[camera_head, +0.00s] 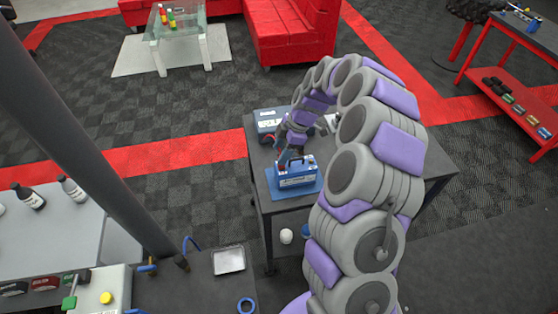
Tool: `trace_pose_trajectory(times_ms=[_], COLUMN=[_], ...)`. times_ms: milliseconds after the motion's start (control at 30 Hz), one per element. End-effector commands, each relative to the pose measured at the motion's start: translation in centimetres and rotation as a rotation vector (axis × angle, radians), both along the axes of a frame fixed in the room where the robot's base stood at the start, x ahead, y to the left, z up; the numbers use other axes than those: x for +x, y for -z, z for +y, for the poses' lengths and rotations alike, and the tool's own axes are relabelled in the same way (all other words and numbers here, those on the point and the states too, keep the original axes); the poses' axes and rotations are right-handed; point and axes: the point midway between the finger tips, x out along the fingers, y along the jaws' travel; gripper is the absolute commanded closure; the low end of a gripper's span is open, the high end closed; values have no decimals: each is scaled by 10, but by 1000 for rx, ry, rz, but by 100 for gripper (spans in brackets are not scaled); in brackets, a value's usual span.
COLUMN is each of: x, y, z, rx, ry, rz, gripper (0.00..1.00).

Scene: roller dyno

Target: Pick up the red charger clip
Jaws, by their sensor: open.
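My arm reaches from the lower right over a dark table (430,170) and bends down towards a blue battery (297,178). The battery stands on a blue mat (281,190). My gripper (287,155) is open, at the battery's upper left end. Small red parts show near my gripper, among them a red and dark piece (267,138) left of it on the table. I cannot tell for sure which is the red charger clip. My gripper and arm hide part of the table top.
A blue and grey box (269,119) stands at the table's back left. A dark post (85,130) and benches with bottles and tools are on the left. A red sofa (290,35) and glass table (177,32) are behind. A red-shelved bench (510,85) is at right.

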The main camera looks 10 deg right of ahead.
Motion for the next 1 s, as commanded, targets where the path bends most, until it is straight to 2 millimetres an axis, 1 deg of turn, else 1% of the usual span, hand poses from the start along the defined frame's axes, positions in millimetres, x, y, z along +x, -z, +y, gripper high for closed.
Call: trace_pose_trajectory(times_ms=[167,400,467,533,733,1000], x=[0,-1,0,0,0,0], y=[10,45,50,53,52,52], z=[2,10,12,13,13,13], rx=[0,-2,-2,-2,-1,-1], ry=[0,-1,0,1,1,1], rz=[2,4,2,1,0,0], gripper=[46,46,46,46,46,72])
